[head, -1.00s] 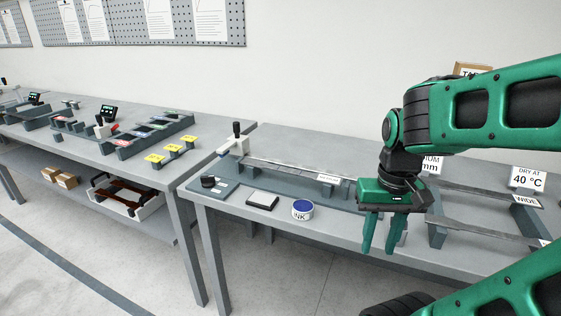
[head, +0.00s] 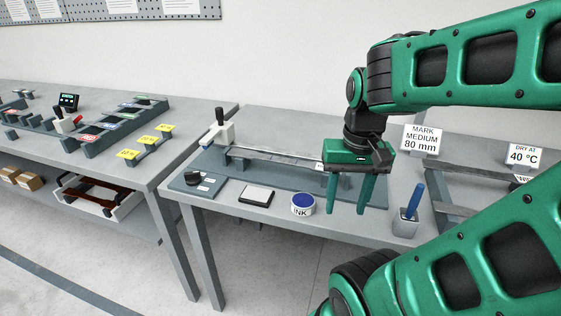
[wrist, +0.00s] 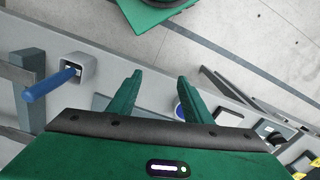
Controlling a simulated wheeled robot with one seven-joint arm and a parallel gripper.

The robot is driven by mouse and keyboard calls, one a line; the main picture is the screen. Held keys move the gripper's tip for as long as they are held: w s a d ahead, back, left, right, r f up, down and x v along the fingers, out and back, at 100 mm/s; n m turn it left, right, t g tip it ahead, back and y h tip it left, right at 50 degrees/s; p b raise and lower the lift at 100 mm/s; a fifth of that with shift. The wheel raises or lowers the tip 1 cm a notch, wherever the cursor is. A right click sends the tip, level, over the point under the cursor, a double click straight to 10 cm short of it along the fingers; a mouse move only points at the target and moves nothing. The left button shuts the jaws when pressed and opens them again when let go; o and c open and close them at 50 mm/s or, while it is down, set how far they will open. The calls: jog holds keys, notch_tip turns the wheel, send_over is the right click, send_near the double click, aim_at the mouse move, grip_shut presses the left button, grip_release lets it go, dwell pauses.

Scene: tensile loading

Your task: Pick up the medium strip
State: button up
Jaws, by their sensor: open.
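My gripper (head: 347,192) hangs open and empty with fingers pointing down, in front of the long fixture on the right bench. Its two spread fingers (wrist: 155,98) also show in the wrist view, with nothing between them. A long grey strip (head: 270,154) lies on the raised supports of that fixture, with a small white label near its right end. My gripper hides the right end and I cannot read the label. More grey strips (head: 462,172) lie on a rack at the right, partly hidden by my arm. I cannot tell which strip is the medium one.
A sign (head: 422,139) reads "MARK MEDIUM 80 mm"; another (head: 523,156) reads "DRY AT 40 °C". An ink pot (head: 302,205), a dark pad (head: 256,196) and a holder with a blue-handled tool (head: 407,223) stand near the front edge. A second bench (head: 200,122) adjoins at left.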

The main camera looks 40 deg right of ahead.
jog(key=w+d+r+m+t, duration=0.1)
jog(key=w+r+m, duration=0.1)
jog(key=w+m, duration=0.4)
jog(key=w+d+r+m+t, duration=0.1)
jog(key=w+d+r+m, duration=0.1)
jog(key=w+m, duration=0.4)
jog(key=m+t+y, duration=0.1)
jog(key=m+y, duration=0.2)
jog(key=m, duration=0.6)
send_near(282, 159)
jog(key=x, duration=0.6)
jog(key=shift+a+f, duration=0.15)
jog(key=shift+f, duration=0.25)
grip_shut()
